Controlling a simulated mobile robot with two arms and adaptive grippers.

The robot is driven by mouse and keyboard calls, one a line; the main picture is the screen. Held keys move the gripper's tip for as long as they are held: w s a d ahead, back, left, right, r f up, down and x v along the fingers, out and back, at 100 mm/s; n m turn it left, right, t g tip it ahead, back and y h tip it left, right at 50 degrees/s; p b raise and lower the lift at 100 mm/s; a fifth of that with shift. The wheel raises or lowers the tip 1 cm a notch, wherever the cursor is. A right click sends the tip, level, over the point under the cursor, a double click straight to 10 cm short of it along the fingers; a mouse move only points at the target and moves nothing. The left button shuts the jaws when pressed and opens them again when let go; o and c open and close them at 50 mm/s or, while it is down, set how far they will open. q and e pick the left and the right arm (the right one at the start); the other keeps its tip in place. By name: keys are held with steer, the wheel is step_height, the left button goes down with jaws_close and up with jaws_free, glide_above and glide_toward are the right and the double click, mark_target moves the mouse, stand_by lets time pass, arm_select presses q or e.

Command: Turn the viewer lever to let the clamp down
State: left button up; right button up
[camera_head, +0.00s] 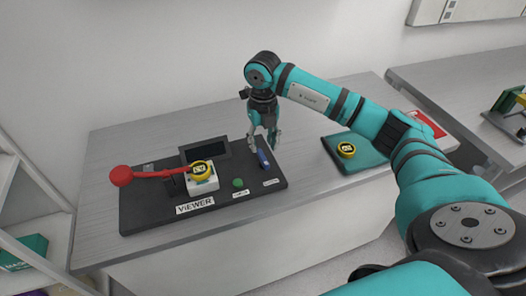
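The viewer (226,200) is a black base plate with a "VIEWER" label on the grey bench. Its red lever (150,175) has a round red knob (121,176) at the left, and its arm reaches right to a yellow-rimmed disc (201,171) on a white block (203,186). I cannot tell whether the arm touches the disc. A separate clamp is hard to make out. My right gripper (271,145) hangs pointing down above the back right of the viewer, near a blue cylinder (263,159), with its fingers apart and nothing visible between them. My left gripper is out of view.
A green button (238,183) and a dark screen (206,151) are on the viewer. A second yellow-rimmed disc (346,150) lies on a teal mat (362,157) to the right. White shelves (30,195) stand at the left. The bench's front strip is clear.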

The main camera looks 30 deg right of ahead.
mark_target(263, 156)
step_height(263, 156, up, 7)
stand_by(0.3)
stand_by(0.4)
